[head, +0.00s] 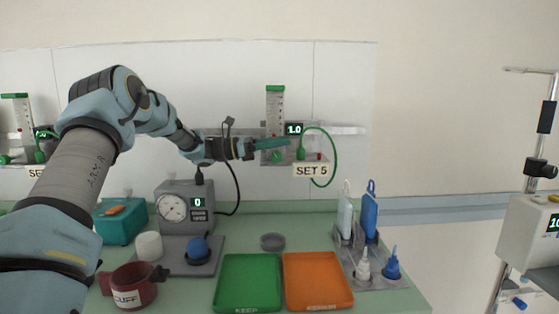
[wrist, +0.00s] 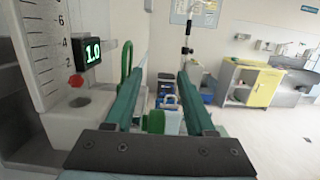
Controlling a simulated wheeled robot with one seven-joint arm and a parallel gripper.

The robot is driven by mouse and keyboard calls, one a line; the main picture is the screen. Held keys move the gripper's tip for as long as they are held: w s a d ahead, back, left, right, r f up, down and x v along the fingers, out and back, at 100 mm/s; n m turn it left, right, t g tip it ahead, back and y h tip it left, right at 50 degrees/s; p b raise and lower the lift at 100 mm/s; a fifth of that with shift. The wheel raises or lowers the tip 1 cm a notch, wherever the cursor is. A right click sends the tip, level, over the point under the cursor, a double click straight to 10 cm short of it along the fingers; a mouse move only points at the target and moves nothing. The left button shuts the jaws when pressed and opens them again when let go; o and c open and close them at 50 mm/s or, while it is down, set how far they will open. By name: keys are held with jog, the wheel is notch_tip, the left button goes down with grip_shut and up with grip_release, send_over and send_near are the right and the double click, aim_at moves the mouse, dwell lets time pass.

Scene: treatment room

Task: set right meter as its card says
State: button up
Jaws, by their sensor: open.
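The right meter (head: 275,108) is a clear upright scale tube with a green cap on the wall rail. Its small display (head: 293,129) reads 1.0, also in the wrist view (wrist: 93,52). The card (head: 312,171) below says SET 5. A green knob (head: 301,153) and a red knob (head: 319,156) sit above the card. My gripper (head: 288,143) is open, its fingers pointing right across the front of the meter. In the wrist view a green part (wrist: 155,122) shows between the fingers; I cannot tell whether it is the meter's knob or whether the fingers touch it.
A green hose (head: 333,150) loops right of the meter. Another meter (head: 18,115) is at the far left. On the counter stand a grey gauge unit (head: 186,190), a green tray (head: 249,284), an orange tray (head: 318,282) and a bottle rack (head: 345,250).

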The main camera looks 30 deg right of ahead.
jog(key=shift+r+b, duration=0.45)
jog(key=shift+r, duration=2.05)
jog(key=y+p, duration=0.1)
jog(key=p, duration=0.2)
send_near(274, 158)
jog(key=shift+t, duration=0.3)
jog(key=shift+w+p+x, duration=0.15)
jog(key=shift+p+x, duration=0.85)
jog(key=shift+x, duration=1.5)
jog(key=shift+w+p+x, duration=0.15)
jog(key=shift+p+x, duration=0.85)
jog(key=shift+x, duration=1.5)
jog(key=shift+d+r, duration=0.15)
grip_shut()
